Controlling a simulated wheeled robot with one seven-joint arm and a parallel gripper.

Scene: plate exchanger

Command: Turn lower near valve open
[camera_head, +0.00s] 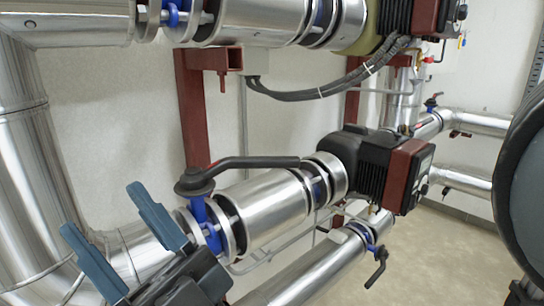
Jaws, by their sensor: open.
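The near valve on the lower insulated pipe has a blue body (203,222) between metal flanges. Its long black lever (250,162) runs from a round black hub (195,182) to the right, roughly along the pipe, and ends near the black pump. My gripper (102,209) is at the lower left, with two blue-grey fingers spread apart and nothing between them. Its fingers appear left of and below the hub, apart from the lever in the picture. The gripper's dark body hides part of the pipe and the valve's lower left side.
A black and red pump (375,168) sits right of the valve. A silver pipe (250,20) with another pump crosses above. A smaller valve with a black handle (378,268) is on a pipe below. A large dark round body (525,170) stands at the right edge. Floor shows bottom right.

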